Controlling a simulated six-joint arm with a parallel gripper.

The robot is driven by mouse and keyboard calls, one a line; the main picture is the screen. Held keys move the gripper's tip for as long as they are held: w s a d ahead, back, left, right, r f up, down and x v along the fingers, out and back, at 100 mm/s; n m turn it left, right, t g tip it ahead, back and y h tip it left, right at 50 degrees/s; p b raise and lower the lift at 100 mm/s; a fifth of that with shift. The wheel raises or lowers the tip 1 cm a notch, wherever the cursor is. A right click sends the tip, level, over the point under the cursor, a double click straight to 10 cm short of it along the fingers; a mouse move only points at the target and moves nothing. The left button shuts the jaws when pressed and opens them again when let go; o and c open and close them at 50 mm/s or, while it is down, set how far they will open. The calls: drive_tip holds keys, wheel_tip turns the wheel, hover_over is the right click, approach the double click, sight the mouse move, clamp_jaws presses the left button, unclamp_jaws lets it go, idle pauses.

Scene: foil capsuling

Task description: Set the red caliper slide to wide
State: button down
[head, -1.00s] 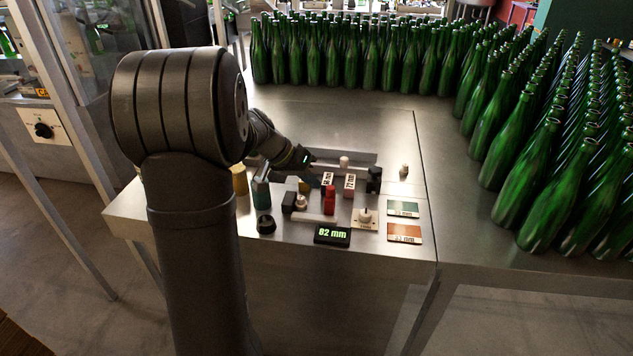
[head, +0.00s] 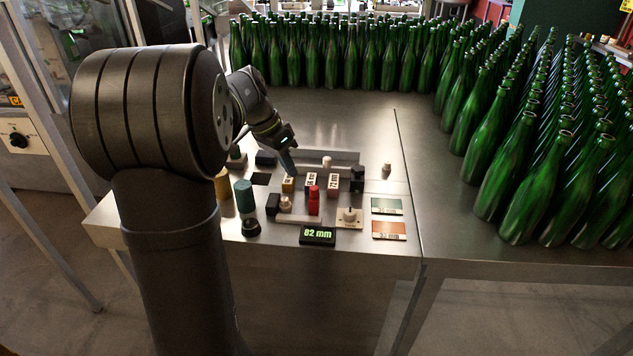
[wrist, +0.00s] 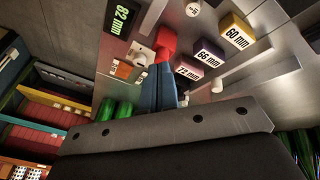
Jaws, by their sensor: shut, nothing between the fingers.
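The red caliper slide (head: 314,201) stands on the pale caliper bar (head: 303,219), toward its right part. It also shows in the wrist view (wrist: 166,42), just beyond my fingertips. The display (head: 317,235) in front of it reads 82 mm. My gripper (head: 291,172) is shut and empty, its blue fingers pointing down by the yellow block, behind and left of the slide in the head view. In the wrist view the closed fingers (wrist: 158,68) overlap the slide's near side; I cannot tell whether they touch it.
A yellow 60 mm block (head: 288,185), a 66 mm block (head: 310,183) and a 72 mm block (head: 334,184) stand behind the slide. A knob (head: 349,215), green card (head: 387,206) and orange card (head: 389,229) lie to the right. Green bottles (head: 500,165) fill the far right.

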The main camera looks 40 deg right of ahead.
sight(318, 196)
drive_tip(key=s+d+r+m+t+y, duration=0.3)
drive_tip(key=s+d+m+t+y, duration=0.35)
drive_tip(key=s+d+m, duration=0.55)
drive_tip(key=shift+h, duration=0.45)
drive_tip(key=x, duration=0.7)
drive_tip(key=a+x, duration=0.1)
drive_tip(key=x, duration=0.2)
drive_tip(key=shift+s+f, duration=0.15)
drive_tip(key=shift+s, duration=0.05)
drive_tip(key=shift+w+a, duration=0.35)
drive_tip(key=shift+w, duration=0.25)
drive_tip(key=shift+w+a, duration=0.35)
drive_tip(key=shift+w, duration=0.2)
drive_tip(key=shift+w+a, duration=0.3)
drive_tip(key=shift+w, duration=0.25)
drive_tip(key=shift+w+a, duration=0.25)
drive_tip(key=shift+w, duration=0.15)
